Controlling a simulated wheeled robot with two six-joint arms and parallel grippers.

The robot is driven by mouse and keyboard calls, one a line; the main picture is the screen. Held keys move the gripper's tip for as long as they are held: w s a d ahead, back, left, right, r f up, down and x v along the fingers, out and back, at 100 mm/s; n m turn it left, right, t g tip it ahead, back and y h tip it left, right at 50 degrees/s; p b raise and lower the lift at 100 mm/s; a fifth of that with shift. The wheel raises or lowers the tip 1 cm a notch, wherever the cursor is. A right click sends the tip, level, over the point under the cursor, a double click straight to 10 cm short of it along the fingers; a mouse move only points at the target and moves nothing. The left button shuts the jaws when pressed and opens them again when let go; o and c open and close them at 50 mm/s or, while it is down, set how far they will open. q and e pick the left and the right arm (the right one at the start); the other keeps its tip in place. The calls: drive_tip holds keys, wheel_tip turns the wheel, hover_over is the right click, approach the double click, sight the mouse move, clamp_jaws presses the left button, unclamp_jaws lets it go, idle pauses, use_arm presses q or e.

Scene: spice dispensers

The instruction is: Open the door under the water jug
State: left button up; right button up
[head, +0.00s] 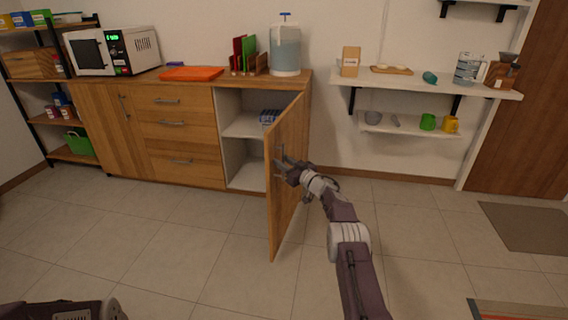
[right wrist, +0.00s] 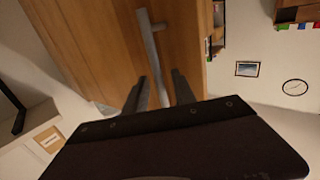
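The wooden cabinet door (head: 290,185) under the water jug (head: 285,50) stands swung well out into the room, hinged at the cabinet's right side. White shelves show in the opening behind it. The door's grey bar handle (head: 279,152) is on its outer face near the free edge; it also shows in the right wrist view (right wrist: 150,45). My right gripper (head: 283,165) is at the handle. In the right wrist view its fingers (right wrist: 160,92) are apart, with the lower part of the bar between them; contact cannot be told. My left gripper is out of view.
A box (head: 269,116) lies on the cabinet's inner shelf. A microwave (head: 113,51), an orange board (head: 191,73) and upright coloured boards stand on the counter. Wall shelves (head: 425,84) with cups are at right. The tiled floor around the door is clear.

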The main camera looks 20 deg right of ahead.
drive_tip(key=shift+s+d+r+p, duration=0.1)
drive_tip(key=shift+s+p, duration=0.1)
drive_tip(key=shift+p, duration=0.2)
drive_tip(key=b+v, duration=0.8)
drive_tip(key=b, duration=0.2)
drive_tip(key=shift+s, duration=0.3)
drive_tip(key=shift+d, duration=0.1)
